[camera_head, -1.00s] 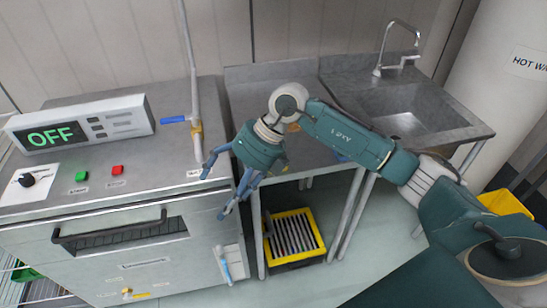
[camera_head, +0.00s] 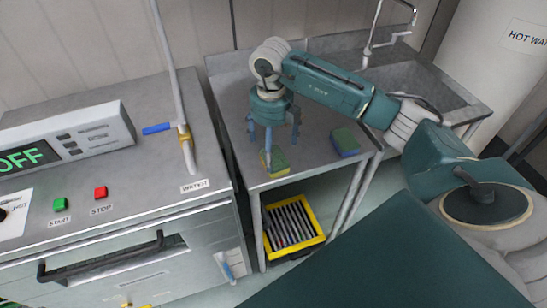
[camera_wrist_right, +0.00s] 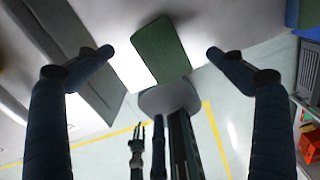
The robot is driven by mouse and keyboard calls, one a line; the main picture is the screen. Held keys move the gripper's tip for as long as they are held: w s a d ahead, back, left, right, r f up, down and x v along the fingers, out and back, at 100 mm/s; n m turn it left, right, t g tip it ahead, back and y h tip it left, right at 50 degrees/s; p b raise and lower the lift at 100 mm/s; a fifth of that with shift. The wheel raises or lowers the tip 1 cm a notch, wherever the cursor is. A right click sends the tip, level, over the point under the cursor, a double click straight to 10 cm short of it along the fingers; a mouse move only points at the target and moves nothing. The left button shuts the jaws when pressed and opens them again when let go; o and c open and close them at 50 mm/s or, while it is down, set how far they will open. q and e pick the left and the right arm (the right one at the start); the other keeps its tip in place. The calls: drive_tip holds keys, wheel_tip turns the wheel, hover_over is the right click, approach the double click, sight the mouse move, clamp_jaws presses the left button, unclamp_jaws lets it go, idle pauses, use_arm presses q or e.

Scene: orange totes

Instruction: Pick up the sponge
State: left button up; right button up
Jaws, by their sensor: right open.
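A green and yellow sponge (camera_head: 277,162) lies on the steel table near its front edge, partly hidden behind a finger. My right gripper (camera_head: 272,143) points down over the table at this sponge, fingers spread. In the right wrist view the sponge's green top (camera_wrist_right: 160,48) lies between the open fingertips (camera_wrist_right: 160,53), with clear gaps on both sides, so it is not held. A second sponge (camera_head: 345,141), green and blue, lies to the right on the same table. A small dark pronged shape at the bottom of the wrist view looks like my left gripper (camera_wrist_right: 137,142); its state is unclear.
The steel table (camera_head: 225,85) has a raised back edge and adjoins a sink (camera_head: 425,85) with a tap (camera_head: 390,38). A machine with a control box (camera_head: 70,135) stands left, with a vertical pipe. A yellow rack (camera_head: 293,225) sits beneath the table.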

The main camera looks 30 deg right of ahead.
sight(274, 161)
drive_tip(key=shift+f, duration=0.35)
drive_tip(key=shift+w+f, duration=0.2)
drive_tip(key=shift+f, duration=0.1)
drive_tip(key=f, duration=0.1)
drive_tip(key=f+p, duration=0.1)
drive_tip(key=f, duration=0.1)
drive_tip(key=f+p, duration=0.1)
drive_tip(key=shift+w+a+f, duration=0.1)
drive_tip(key=shift+w+f, duration=0.1)
drive_tip(key=shift+w, duration=0.1)
drive_tip(key=shift+f, duration=0.2)
use_arm(q)
drive_tip(key=r, duration=0.2)
drive_tip(key=shift+w+r, duration=0.3)
drive_tip(key=shift+w, duration=0.05)
use_arm(e)
drive_tip(key=c, duration=0.8)
